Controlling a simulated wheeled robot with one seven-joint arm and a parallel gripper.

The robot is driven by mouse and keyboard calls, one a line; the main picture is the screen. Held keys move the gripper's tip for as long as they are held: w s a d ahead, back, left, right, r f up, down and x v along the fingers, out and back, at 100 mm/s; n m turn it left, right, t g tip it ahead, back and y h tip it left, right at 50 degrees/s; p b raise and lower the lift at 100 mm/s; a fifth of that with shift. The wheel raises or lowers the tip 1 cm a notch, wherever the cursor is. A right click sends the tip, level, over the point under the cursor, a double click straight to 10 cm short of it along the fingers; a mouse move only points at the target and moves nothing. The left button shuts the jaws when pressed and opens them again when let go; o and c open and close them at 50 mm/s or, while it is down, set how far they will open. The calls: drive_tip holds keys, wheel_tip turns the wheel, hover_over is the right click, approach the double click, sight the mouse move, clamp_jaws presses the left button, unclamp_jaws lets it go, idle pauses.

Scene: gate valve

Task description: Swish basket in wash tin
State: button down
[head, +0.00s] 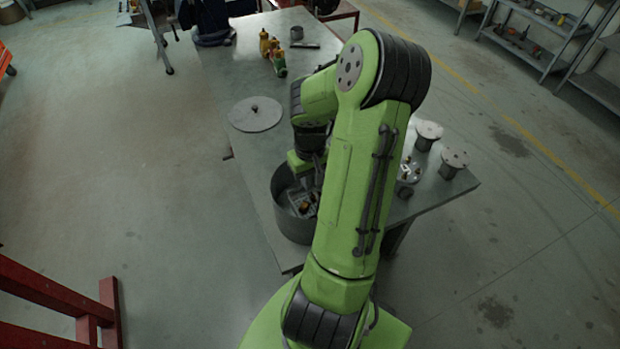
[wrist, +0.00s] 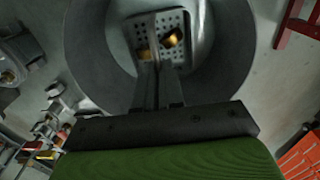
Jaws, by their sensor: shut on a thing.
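The wash tin (head: 288,227) is a round grey open-topped tin near the table's front left edge; in the wrist view its wall (wrist: 92,50) curves around the basket. The basket (wrist: 178,20) is a metal basket with a perforated floor, holding brass-coloured parts (wrist: 172,38). In the head view the basket (head: 304,204) shows inside the tin's rim, partly hidden by my arm. My gripper (wrist: 157,75) is shut on the basket at its near side, pointing down into the tin. How deep the basket sits, and whether it touches liquid or the bottom, I cannot tell.
A flat round lid with a knob (head: 255,114) lies on the table (head: 222,75) behind the tin. Bottles (head: 271,52) and a small grey cup (head: 297,33) stand farther back. Flanged metal pieces (head: 453,163) stand at the right, beside a round dish (head: 410,172) partly behind my arm.

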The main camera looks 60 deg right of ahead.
drive_tip(key=shift+f+b, duration=0.3)
drive_tip(key=shift+f, duration=0.25)
drive_tip(key=shift+r, duration=0.15)
idle(0.7)
idle(1.1)
idle(1.1)
